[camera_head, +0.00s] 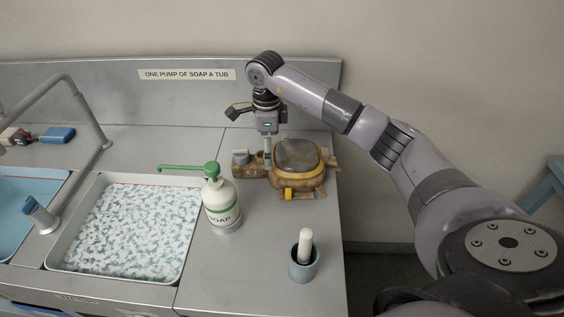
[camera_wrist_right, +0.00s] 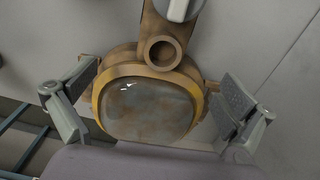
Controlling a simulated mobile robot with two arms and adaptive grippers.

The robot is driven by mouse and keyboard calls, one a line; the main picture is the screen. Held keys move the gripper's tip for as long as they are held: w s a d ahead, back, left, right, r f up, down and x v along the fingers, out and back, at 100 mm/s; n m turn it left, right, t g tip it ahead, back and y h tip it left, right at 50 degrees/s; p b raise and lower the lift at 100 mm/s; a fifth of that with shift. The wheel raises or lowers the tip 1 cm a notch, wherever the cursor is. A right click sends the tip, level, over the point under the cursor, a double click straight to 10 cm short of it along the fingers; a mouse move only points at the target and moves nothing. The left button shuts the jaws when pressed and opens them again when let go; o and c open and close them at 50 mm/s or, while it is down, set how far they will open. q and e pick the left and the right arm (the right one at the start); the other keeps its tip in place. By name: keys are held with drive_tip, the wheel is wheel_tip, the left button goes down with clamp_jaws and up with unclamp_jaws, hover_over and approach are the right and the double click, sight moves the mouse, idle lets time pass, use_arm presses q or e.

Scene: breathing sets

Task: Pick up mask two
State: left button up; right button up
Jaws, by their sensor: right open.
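A breathing mask (camera_head: 299,158) with a brown body, yellow rim and cloudy, dirty visor lies on the grey counter at its right side. In the right wrist view the mask (camera_wrist_right: 148,105) fills the middle, with a round brown port above the visor. My right gripper (camera_head: 267,150) reaches down over the left part of the mask. In the right wrist view the right gripper (camera_wrist_right: 150,112) is open, with one finger on each side of the mask. I cannot tell whether the fingers touch it. No number shows on the mask. My left gripper is not in view.
A white soap bottle (camera_head: 222,202) with a green pump stands left of the mask. A cup (camera_head: 303,266) holding a white rounded object stands at the front right. A sudsy tub (camera_head: 133,232) and a tap (camera_head: 85,120) are at the left. The counter between the bottle and cup is clear.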

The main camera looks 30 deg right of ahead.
drive_tip(key=f, duration=0.1)
drive_tip(key=f+p, duration=0.1)
drive_tip(key=f, duration=0.1)
drive_tip(key=f+p, duration=0.1)
drive_tip(key=shift+a+f, duration=0.25)
drive_tip(key=shift+a, duration=0.05)
drive_tip(key=shift+w+f, duration=0.1)
drive_tip(key=shift+f, duration=0.2)
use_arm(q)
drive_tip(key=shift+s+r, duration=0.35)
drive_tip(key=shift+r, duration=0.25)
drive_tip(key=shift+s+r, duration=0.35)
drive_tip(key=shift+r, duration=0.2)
use_arm(e)
drive_tip(key=shift+c, duration=0.2)
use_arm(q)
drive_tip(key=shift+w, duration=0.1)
use_arm(e)
drive_tip(key=c, duration=2.2)
drive_tip(key=shift+r, duration=0.1)
